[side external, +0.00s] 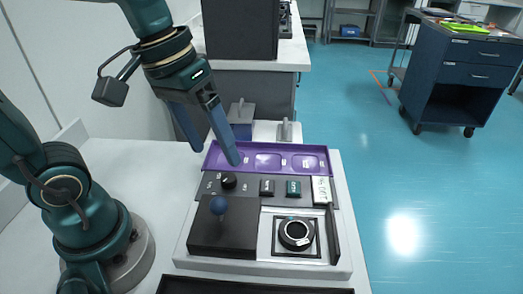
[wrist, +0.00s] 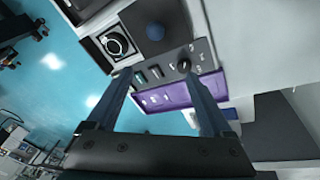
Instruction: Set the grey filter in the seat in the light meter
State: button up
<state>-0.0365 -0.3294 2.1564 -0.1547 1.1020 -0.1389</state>
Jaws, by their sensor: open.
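The light meter (side external: 183,245) is a pale housing with a dark control panel. Its seat (side external: 296,233) is a black ring in a square frame at the front right; it also shows in the wrist view (wrist: 115,43). I cannot make out a grey filter with certainty in either view. A small grey upright piece (side external: 284,131) stands behind the purple tray, but I cannot tell what it is. My gripper (side external: 216,156) is open and empty, its long blue fingers pointing down above the tray's left end. In the wrist view the fingers (wrist: 158,77) are spread apart.
The purple tray (side external: 268,160) has shallow labelled compartments along the panel's back edge. A dark block with a blue ball knob (side external: 219,205) stands left of the seat. A black knob (side external: 229,181) and two buttons sit between. A blue-grey box (side external: 240,120) stands behind the tray.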

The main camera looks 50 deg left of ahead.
jog(key=s+a+m+t, duration=0.1)
jog(key=s+a+f+m+t+y, duration=0.1)
jog(key=s+t, duration=0.1)
jog(key=shift+s+a+f+m+y, duration=0.1)
jog(key=shift+s+f+m+y, duration=0.05)
jog(key=shift+m+y, duration=0.15)
dwell(0.6)
